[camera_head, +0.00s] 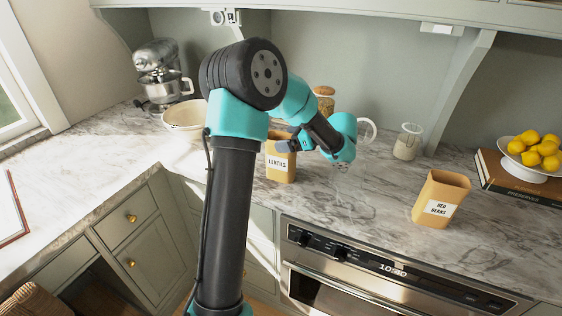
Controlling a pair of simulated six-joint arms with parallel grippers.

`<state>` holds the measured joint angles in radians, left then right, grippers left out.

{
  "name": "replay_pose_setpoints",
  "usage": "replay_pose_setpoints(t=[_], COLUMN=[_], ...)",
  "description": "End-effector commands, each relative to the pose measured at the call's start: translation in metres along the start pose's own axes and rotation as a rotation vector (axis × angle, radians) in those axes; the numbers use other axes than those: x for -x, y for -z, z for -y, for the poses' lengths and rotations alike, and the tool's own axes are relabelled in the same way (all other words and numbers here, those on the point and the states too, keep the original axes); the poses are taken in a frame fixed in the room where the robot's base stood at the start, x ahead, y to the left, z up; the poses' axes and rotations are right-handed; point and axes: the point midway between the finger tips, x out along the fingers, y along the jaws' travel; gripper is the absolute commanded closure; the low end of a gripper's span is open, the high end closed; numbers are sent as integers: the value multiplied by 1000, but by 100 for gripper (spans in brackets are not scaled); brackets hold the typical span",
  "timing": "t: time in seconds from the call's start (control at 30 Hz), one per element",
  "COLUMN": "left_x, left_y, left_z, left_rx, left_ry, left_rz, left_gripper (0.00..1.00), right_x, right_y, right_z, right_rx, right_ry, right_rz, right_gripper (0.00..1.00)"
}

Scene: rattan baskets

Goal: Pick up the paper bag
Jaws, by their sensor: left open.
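Two tan paper bags stand upright on the marble counter: one labelled LENTILS (280,168) near the middle, one labelled RED BEANS (440,200) to the right. My left arm rises in front of the counter and bends over it. Its gripper (288,145) is at the top of the LENTILS bag in the picture, open, with its fingers small and partly hidden by the wrist. I cannot tell whether it touches the bag. The RED BEANS bag is clear of the arm. My right gripper is not in view.
A mixer (160,72) and a pale bowl (185,116) stand at the back left. A glass jar (408,142) stands behind the bags. A lemon stand (530,167) rests on books at the right. The counter between the two bags is clear.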

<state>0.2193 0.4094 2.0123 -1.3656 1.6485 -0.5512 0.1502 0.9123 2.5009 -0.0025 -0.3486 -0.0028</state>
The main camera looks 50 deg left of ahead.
Motion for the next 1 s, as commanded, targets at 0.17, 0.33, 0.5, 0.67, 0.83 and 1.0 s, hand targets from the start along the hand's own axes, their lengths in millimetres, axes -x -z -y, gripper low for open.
replay_pose_setpoints(t=[0.17, 0.33, 0.5, 0.67, 0.83, 1.0], left_x=[-9, -9, -8, -8, -8, -8], left_y=[0, 0, 0, 0, 0, 0], left_z=[0, 0, 0, 0, 0, 0], left_rx=[0, 1, 1, 1, 0, 0], left_ry=[1, 1, 1, 1, 1, 1], left_rz=[0, 0, 0, 0, 0, 0], left_gripper=[4, 4, 4, 12, 28, 44], right_x=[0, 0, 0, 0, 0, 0], right_y=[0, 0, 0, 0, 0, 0], right_z=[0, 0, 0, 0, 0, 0], right_rx=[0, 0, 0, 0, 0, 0], right_ry=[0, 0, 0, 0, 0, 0], right_rz=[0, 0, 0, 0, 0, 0], right_gripper=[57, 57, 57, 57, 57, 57])
